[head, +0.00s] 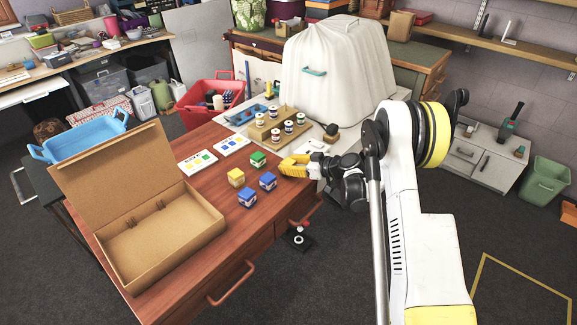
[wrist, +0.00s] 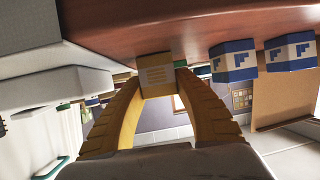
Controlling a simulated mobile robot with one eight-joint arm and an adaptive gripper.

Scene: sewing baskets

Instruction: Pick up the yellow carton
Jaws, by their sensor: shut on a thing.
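My gripper (head: 284,168) is at the right edge of the wooden table, to the right of the small cartons. In the wrist view its two yellow fingers (wrist: 157,88) are shut on a yellow carton (wrist: 157,76) with pale printed lines. In the head view the held carton is hard to tell from the yellow fingers. Whether it touches the table is unclear. Another yellow carton (head: 236,177) stands on the table. Two blue cartons (head: 247,197) and a green carton (head: 258,159) stand near it. The wrist view shows the blue cartons (wrist: 233,60) to the right.
An open cardboard box (head: 209,226) takes up the table's left front. Two printed cards (head: 198,162) lie behind the cartons. A wooden rack (head: 262,133) with several spools stands beyond, before a white-covered bulky thing (head: 340,65). The table (head: 225,242) is bare in front.

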